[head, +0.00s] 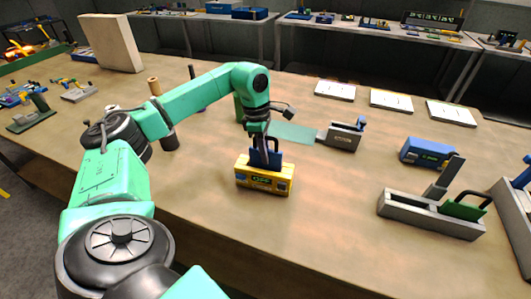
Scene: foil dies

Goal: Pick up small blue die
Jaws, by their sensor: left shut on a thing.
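My left arm comes in from the left and bends down over the table. My left gripper (264,144) points down above a yellow box-like device (265,178) with a small green display. The gripper is shut on a small dark blue piece (266,157), which looks like the small blue die. The blue piece is upright at the top of the yellow device; I cannot tell whether it touches the device or is just above it. The gripper partly hides its upper part. My right gripper is not in view.
A grey holder (432,213) with a green-handled part stands at right, near a blue device (425,152). A small grey block (344,137) stands beside a green mat (293,134). White cards (391,101) lie at the back. The table front centre is clear.

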